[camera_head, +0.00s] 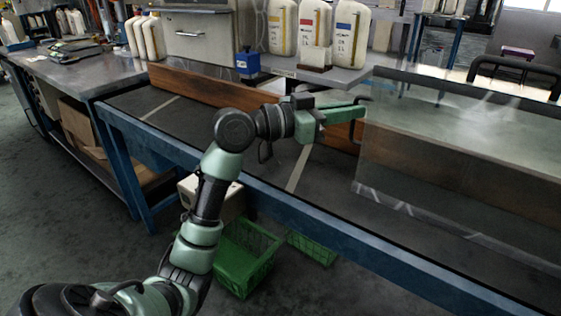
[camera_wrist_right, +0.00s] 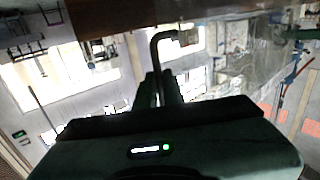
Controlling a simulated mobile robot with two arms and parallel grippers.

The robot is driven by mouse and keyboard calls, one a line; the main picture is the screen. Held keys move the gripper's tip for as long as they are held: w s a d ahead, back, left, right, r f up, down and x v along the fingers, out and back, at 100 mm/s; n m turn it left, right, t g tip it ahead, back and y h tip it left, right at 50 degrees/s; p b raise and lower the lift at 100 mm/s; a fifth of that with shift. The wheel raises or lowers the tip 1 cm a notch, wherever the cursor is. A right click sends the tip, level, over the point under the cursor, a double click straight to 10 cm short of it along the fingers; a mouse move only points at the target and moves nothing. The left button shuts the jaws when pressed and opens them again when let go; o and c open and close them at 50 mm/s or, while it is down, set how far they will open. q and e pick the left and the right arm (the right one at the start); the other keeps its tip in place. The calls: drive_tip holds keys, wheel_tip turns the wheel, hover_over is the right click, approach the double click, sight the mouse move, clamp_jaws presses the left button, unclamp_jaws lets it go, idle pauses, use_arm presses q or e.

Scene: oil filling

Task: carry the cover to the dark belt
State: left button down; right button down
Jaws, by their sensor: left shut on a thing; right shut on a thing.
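The cover (camera_head: 460,150) is a large clear box at the right of the head view, over the right part of the dark belt (camera_head: 185,122). I cannot tell whether its lower edge touches the belt. My left gripper (camera_head: 358,113) reaches over the belt from the left and is shut on the cover's handle at its left end. In the right wrist view, my right gripper (camera_wrist_right: 160,88) is shut on a dark bent handle (camera_wrist_right: 160,48). The right gripper is outside the head view, and little of the cover can be made out in the wrist view.
A blue frame (camera_head: 265,198) edges the belt, with a wooden board (camera_head: 205,88) along its far side. White jugs (camera_head: 283,27) and a small blue box (camera_head: 248,62) stand behind. Green crates (camera_head: 240,265) lie on the floor below. The belt's left part is clear.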

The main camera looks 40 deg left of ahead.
use_arm(q)
drive_tip(key=shift+f+b, duration=0.3)
drive_tip(key=shift+f, duration=0.2)
use_arm(e)
drive_tip(key=shift+f, duration=0.5)
use_arm(q)
drive_tip(key=c, duration=2)
unclamp_jaws()
drive_tip(key=shift+f, duration=0.2)
use_arm(e)
drive_tip(key=c, duration=2)
unclamp_jaws()
drive_tip(key=shift+f, duration=0.15)
use_arm(q)
drive_tip(key=o, duration=0.5)
drive_tip(key=shift+r, duration=0.15)
drive_tip(key=shift+c, duration=0.2)
use_arm(e)
drive_tip(key=o, duration=0.5)
drive_tip(key=shift+c, duration=0.2)
use_arm(q)
drive_tip(key=shift+s+a, duration=0.1)
drive_tip(key=v, duration=1.1)
drive_tip(key=shift+s+a, duration=0.2)
drive_tip(key=shift+s, duration=0.15)
use_arm(e)
drive_tip(key=v, duration=1.2)
